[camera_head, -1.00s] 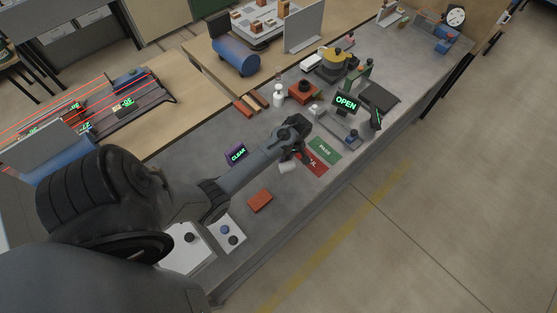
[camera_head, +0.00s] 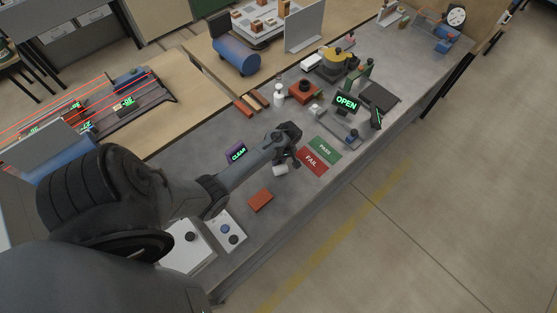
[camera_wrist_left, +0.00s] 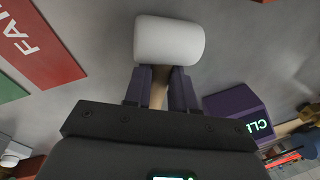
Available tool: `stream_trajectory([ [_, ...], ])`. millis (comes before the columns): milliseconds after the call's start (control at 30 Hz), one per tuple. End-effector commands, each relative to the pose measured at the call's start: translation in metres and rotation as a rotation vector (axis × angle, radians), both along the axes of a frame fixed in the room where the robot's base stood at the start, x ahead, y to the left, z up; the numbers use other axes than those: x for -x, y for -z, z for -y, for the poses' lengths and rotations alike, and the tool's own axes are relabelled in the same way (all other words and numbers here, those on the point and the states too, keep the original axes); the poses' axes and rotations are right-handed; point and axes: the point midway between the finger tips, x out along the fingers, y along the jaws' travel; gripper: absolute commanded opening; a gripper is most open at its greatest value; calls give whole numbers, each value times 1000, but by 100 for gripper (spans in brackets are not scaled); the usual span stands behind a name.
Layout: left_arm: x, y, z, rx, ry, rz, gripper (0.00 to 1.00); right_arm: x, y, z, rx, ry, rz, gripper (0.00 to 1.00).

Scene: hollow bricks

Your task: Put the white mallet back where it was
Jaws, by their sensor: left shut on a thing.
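The white mallet (camera_head: 280,170) shows in the head view just below my left gripper (camera_head: 288,160), over the grey bench. In the left wrist view its white cylindrical head (camera_wrist_left: 169,40) lies crosswise beyond the fingertips, and its tan handle (camera_wrist_left: 159,90) runs back between the fingers. My left gripper (camera_wrist_left: 160,88) is shut on the handle. I cannot tell whether the head touches the bench. My right gripper is not in view.
The red FAIL mat (camera_head: 312,161) and green PASS mat (camera_head: 325,149) lie right of the gripper. A purple CLEAR display (camera_head: 237,152) stands to the left, and an orange-red brick (camera_head: 260,200) lies nearer me.

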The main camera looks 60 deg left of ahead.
Motion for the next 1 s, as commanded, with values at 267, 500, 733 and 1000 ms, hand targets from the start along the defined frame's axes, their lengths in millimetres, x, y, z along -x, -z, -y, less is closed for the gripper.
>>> stream_trajectory([
  [267, 0, 3, 0, 1, 0, 0, 39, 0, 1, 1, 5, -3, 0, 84],
  [500, 0, 3, 0, 1, 0, 0, 51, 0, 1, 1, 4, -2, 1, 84],
  [733, 0, -2, 0, 0, 0, 1, 51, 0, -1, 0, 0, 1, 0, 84],
  [1000, -8, -38, 3, -1, -1, 3, 51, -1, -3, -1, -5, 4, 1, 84],
])
